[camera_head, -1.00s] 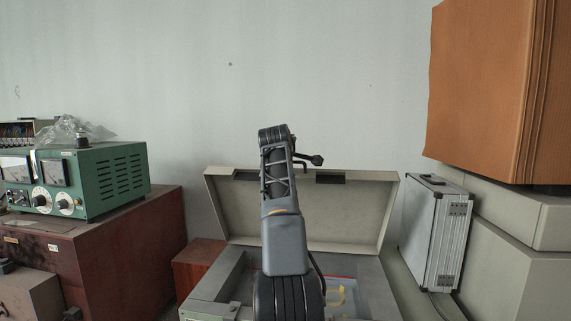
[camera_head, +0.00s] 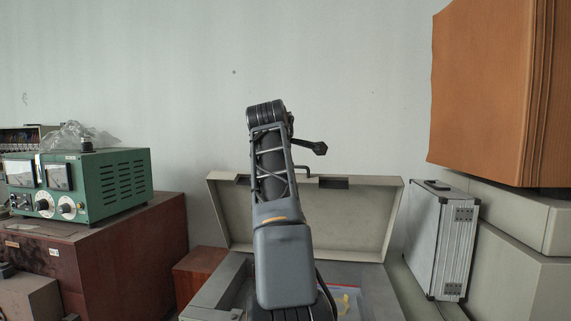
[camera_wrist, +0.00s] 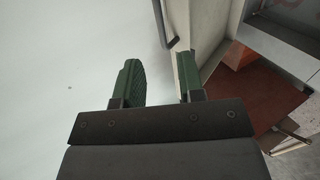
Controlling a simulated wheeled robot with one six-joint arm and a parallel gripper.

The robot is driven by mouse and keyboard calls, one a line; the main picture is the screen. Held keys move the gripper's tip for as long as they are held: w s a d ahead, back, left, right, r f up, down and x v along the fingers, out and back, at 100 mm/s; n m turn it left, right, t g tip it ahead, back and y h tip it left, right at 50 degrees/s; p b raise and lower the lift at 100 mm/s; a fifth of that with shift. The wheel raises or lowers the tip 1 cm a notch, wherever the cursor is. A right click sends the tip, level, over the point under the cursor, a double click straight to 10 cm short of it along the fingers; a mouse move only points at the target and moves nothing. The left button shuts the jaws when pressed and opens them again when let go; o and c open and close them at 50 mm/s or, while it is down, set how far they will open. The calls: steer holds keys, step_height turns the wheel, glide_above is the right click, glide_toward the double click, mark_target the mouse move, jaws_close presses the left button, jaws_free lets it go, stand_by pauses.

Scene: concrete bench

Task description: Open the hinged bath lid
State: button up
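The bath lid (camera_head: 355,215) is a pale beige panel standing raised at the back of the bath, close to the wall. Its edge shows in the wrist view (camera_wrist: 212,25), right of a thin grey bar handle (camera_wrist: 162,22). The bath body (camera_head: 375,290) is grey, its inside partly hidden by my arm. My gripper (camera_wrist: 163,80) has two green fingers spread apart with nothing between them. The handle lies beyond the fingertips, apart from them. In the head view my arm hides most of the gripper.
A green meter box (camera_head: 110,185) sits on a brown cabinet (camera_head: 135,245) at left. A silver case (camera_head: 440,240) stands right of the bath, with beige boxes (camera_head: 515,265) and an orange-brown box (camera_head: 490,90) beyond. The wall above the lid is clear.

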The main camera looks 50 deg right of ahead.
steer(key=shift+v, duration=1.25)
steer(key=w+f+m+y, duration=0.1)
steer(key=w+f+m, duration=0.15)
steer(key=f, duration=0.35)
steer(key=w+f+m+y, duration=0.2)
steer(key=f+m, duration=0.1)
steer(key=f, duration=0.3)
steer(key=a+f+m+y, duration=0.3)
steer(key=a+f, duration=0.8)
steer(key=f, duration=0.1)
steer(key=s+a+f+n+g+y+b, duration=0.1)
steer(key=s+a+f+y, duration=0.1)
steer(key=s+a+f, duration=0.5)
steer(key=s+a+f+n+g+y+b, duration=0.1)
steer(key=s+a+f+y, duration=0.1)
steer(key=s+a+f, duration=0.5)
steer(key=a+f, duration=0.6)
steer(key=a, duration=0.2)
steer(key=shift+s+a+y, duration=0.2)
steer(key=shift+y, duration=0.2)
